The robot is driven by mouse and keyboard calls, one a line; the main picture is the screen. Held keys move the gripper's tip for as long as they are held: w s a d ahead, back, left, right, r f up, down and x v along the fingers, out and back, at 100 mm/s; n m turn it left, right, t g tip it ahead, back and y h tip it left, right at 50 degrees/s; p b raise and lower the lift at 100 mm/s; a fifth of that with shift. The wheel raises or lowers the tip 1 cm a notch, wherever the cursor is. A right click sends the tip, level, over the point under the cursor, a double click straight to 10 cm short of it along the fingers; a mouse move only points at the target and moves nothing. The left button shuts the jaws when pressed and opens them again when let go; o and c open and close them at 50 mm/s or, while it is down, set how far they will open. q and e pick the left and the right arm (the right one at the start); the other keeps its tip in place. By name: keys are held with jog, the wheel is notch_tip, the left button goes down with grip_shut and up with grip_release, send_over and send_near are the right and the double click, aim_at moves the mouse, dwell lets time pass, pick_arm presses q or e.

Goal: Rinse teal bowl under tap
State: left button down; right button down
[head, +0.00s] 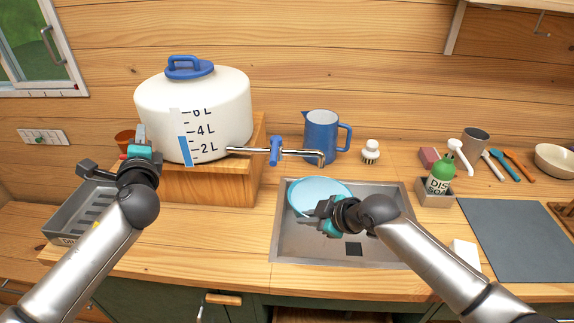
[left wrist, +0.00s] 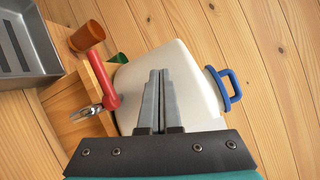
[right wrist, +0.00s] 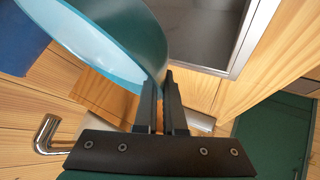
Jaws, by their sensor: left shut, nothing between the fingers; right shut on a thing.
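The teal bowl (head: 311,187) is over the back left of the sink (head: 397,225), tilted, its pale inside showing. My right gripper (head: 319,209) is shut on its rim. The right wrist view shows the bowl (right wrist: 150,35) rising from between the fingers (right wrist: 163,80). The metal tap (head: 300,153), with a blue handle (head: 276,151), runs from the white water tank (head: 225,100); its spout ends behind and above the bowl. No water stream is visible. My left gripper (head: 140,132) is shut and empty at the tank's left front; its fingers (left wrist: 160,78) cross the tank in the left wrist view.
A blue jug (head: 321,135) and a brush (head: 371,151) stand behind the sink. A soap bottle (head: 440,174) stands to its right, near a grey mat (head: 515,240). A grey drying rack (head: 75,215) is at left. A red-handled part (left wrist: 98,70) shows beside the tank.

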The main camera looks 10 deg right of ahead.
pick_arm(q)
jog(key=s+d+f+m+t+h, duration=0.2)
jog(key=s+d+f+m+h, duration=0.25)
jog(key=s+d, duration=0.35)
pick_arm(e)
jog(key=shift+w+r, duration=0.1)
jog(key=shift+r, duration=0.15)
pick_arm(q)
jog(key=n+g+y, duration=0.1)
jog(key=n, duration=0.4)
send_near(275, 150)
jog(key=w+d, duration=0.2)
jog(key=w, duration=0.4)
jog(key=shift+f, duration=0.3)
jog(key=shift+w+m, duration=0.1)
jog(key=shift+m, duration=0.15)
jog(key=shift+a, duration=0.1)
jog(key=shift+w+a+r+m+h, duration=0.1)
jog(key=shift+a+m+h, duration=0.35)
jog(key=shift+a, duration=0.15)
pick_arm(e)
jog(key=shift+d, duration=0.1)
